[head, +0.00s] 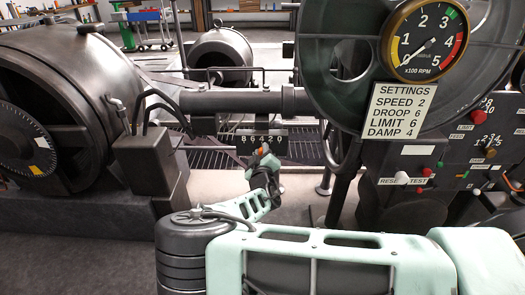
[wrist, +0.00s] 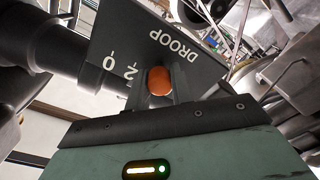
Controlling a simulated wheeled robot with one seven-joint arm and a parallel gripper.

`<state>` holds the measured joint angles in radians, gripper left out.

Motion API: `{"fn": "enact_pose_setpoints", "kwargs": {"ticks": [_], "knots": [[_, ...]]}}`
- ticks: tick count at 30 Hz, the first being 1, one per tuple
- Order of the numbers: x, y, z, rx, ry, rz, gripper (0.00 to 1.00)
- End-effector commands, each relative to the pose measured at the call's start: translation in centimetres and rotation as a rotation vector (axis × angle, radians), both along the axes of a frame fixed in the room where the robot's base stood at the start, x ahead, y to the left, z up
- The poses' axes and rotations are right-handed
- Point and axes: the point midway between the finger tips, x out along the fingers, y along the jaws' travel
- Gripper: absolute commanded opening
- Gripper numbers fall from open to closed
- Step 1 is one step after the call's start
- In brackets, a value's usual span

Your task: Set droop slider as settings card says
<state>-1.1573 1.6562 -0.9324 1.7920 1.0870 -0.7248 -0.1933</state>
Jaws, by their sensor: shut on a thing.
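The settings card (head: 398,110) in the head view reads SPEED 2, DROOP 6, LIMIT 6, DAMP 4. The droop slider's dark scale plate (head: 275,149) carries the numbers 8 6 4 2 0 from left to right. In the wrist view the plate (wrist: 190,62) shows DROOP, 0 and 2, tilted and nearly upside down. My gripper (head: 263,152) is shut on the orange slider knob (wrist: 159,80). The knob appears around the 4 in the head view. Its exact mark is hard to tell, and my gripper hides the other numbers in the wrist view.
A thick horizontal pipe (head: 230,101) runs just above and behind the scale plate. A large drum (head: 70,90) stands left. A big wheel (head: 345,50) with a dial stands right, beside a dark control panel (head: 470,150). Grated floor lies below the plate.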

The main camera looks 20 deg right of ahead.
Motion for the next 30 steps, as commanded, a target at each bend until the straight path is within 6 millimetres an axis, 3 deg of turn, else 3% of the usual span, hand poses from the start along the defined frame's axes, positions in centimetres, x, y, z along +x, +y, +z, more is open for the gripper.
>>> {"fn": "enact_pose_setpoints", "kwargs": {"ticks": [9,20,21,23,30], "knots": [[0.9,2.6,-0.1,0.003,-0.006,0.002,0.00],[1.0,3.0,0.3,0.001,-0.005,0.004,0.00],[1.0,3.0,0.3,0.001,-0.005,0.004,0.31],[1.0,3.0,0.3,0.000,-0.005,0.004,0.45],[0.9,2.9,0.1,0.000,-0.003,0.001,0.45]]}}
